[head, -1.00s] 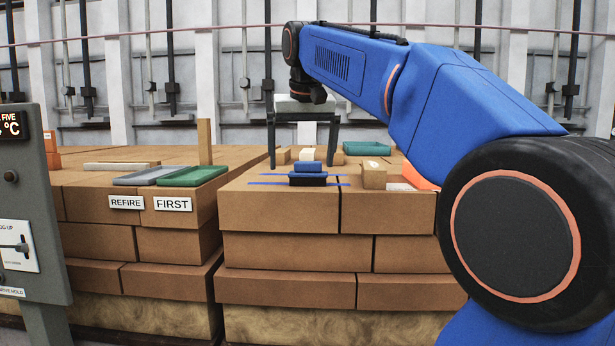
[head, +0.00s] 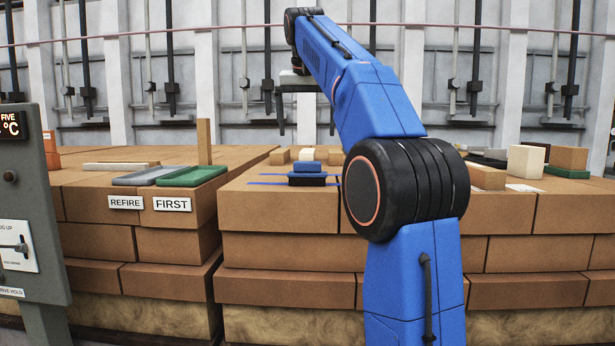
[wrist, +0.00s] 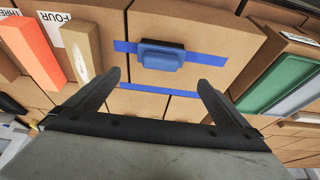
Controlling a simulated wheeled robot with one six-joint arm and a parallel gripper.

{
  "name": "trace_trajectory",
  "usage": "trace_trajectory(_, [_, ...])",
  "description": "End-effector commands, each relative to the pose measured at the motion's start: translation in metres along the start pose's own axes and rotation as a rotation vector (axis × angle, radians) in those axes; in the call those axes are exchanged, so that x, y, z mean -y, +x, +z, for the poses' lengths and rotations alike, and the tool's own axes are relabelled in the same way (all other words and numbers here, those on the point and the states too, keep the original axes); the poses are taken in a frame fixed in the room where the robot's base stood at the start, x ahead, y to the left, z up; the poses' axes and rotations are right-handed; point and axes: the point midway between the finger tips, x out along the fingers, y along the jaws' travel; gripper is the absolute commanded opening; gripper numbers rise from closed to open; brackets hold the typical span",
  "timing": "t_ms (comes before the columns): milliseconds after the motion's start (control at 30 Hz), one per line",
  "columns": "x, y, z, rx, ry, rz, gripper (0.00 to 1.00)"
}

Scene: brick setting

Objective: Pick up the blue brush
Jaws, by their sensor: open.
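The blue brush (head: 308,168) lies on top of the near brick stack, between strips of blue tape, its blue back above a dark underside. In the wrist view the brush (wrist: 160,57) sits just beyond the fingertips, roughly centred between them, on a brown brick. My gripper (head: 307,130) is open and empty, above and behind the brush in the head view. It also shows in the wrist view (wrist: 159,77), fingers spread on either side with clear space between them. Nothing touches the brush.
A green tray (head: 192,176) and a grey tray (head: 144,176) lie on the left stack, by an upright brick (head: 204,142). In the wrist view an orange block (wrist: 36,52) and a tan block (wrist: 80,52) stand left of the brush. A control panel (head: 30,200) stands far left.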

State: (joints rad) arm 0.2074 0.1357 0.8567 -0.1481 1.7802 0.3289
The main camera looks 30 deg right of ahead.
Motion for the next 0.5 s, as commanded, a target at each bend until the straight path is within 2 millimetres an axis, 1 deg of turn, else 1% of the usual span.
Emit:
trace_trajectory(33, [-0.001, 0.009, 0.001, 0.004, 0.0, 0.001, 1.0])
trace_trajectory(300, [-0.001, 0.056, 0.001, 0.003, 0.0, 0.001, 1.0])
trace_trajectory(400, [-0.001, 0.071, 0.001, 0.003, 0.0, 0.001, 1.0])
trace_trajectory(500, [0.0, 0.081, 0.001, 0.002, 0.0, 0.001, 1.0])
